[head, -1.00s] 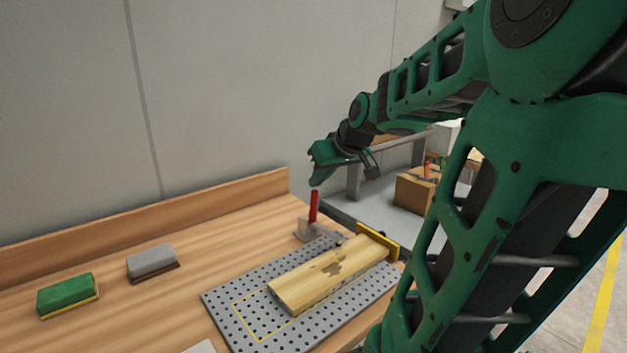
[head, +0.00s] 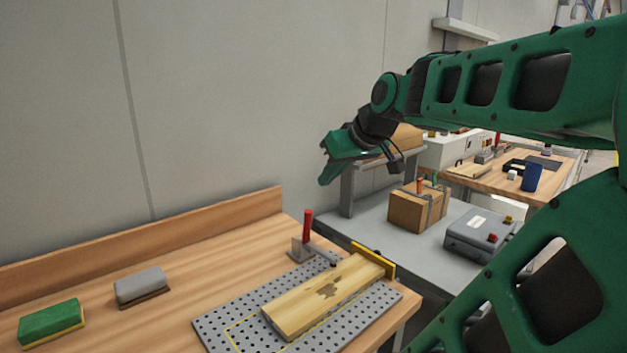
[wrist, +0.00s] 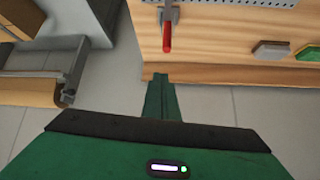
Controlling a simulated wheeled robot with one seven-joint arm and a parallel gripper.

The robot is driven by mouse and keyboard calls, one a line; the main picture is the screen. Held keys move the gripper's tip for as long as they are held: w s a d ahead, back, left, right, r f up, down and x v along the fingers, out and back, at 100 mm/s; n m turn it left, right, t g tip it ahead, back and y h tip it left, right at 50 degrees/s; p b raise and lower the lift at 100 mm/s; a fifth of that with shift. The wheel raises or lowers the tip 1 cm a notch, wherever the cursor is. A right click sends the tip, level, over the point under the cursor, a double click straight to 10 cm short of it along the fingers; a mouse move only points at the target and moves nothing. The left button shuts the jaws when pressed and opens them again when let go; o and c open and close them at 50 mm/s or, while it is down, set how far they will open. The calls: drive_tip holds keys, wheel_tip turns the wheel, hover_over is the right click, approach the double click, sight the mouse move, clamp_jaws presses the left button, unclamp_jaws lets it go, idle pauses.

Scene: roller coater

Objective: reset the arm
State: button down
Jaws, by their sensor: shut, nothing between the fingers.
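My gripper (head: 325,177) hangs in the air above the gap between the wooden bench and the grey table behind it, pointing down and to the left. Its green fingers are together with nothing between them. In the wrist view the shut fingers (wrist: 161,98) show at the middle, with the bench edge beyond their tips. My green arm reaches across the right side of the head view. The gripper touches nothing that I can see.
A perforated plate (head: 222,330) on the bench carries a wooden board (head: 315,300) against a yellow stop (head: 375,262). A red-handled clamp (head: 307,228) stands beside it. A grey block (head: 142,285) and green block (head: 50,322) lie left. A cardboard box (head: 415,212) and grey control box (head: 478,235) sit behind.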

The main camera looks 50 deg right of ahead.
idle(0.5)
drive_tip(key=s+a+f+m+g, duration=0.1)
drive_tip(key=s+a+f+g, duration=0.1)
drive_tip(key=s+a+f, duration=0.2)
drive_tip(key=s+a+f+m+g+y, duration=0.1)
drive_tip(key=s+a+f+g, duration=0.2)
drive_tip(key=s+f, duration=0.3)
drive_tip(key=s+a+f+m+g, duration=0.1)
drive_tip(key=s+a+f+g, duration=0.2)
drive_tip(key=f, duration=0.6)
drive_tip(key=shift+s+a+m+y, duration=0.3)
drive_tip(key=shift+s+a, duration=0.6)
drive_tip(key=shift+s, duration=0.3)
